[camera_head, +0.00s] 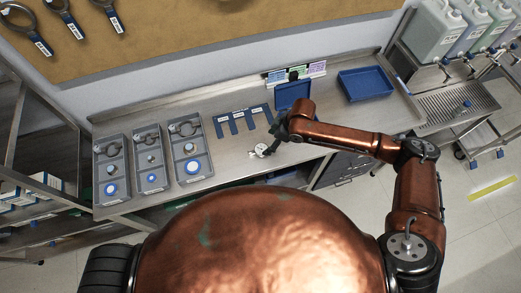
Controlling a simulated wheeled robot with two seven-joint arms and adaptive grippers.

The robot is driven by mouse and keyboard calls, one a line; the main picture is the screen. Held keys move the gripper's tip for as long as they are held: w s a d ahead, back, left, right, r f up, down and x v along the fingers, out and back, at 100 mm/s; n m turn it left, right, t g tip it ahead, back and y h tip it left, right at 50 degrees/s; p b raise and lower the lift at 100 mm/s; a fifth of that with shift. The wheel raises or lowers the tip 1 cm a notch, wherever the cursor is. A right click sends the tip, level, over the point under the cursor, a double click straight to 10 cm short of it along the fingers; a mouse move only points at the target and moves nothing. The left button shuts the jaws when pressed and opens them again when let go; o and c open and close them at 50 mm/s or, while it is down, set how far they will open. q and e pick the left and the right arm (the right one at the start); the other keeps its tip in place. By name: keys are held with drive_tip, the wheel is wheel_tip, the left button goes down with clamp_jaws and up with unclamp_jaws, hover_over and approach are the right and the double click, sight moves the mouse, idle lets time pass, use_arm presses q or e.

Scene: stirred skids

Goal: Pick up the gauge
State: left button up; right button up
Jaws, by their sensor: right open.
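The gauge (261,149), a small piece with a round white dial, lies on the steel bench near its front edge. My right arm comes in from the right, and my right gripper (270,151), dark and small in view, is open right beside the gauge. Whether a finger touches the gauge is too small to tell. My left gripper is not in view.
Three grey trays (111,200) with rings and round parts stand at the left of the bench. A blue slotted rack (243,121) and a blue box (291,90) stand behind the gauge. A blue tray (365,83) is at the back right.

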sight(262, 149)
drive_tip(key=p+x, duration=0.1)
drive_tip(key=x, duration=0.6)
drive_tip(key=shift+s+a+f, duration=0.1)
drive_tip(key=shift+f, duration=0.25)
drive_tip(key=c, duration=1.3)
drive_tip(key=shift+r, duration=0.15)
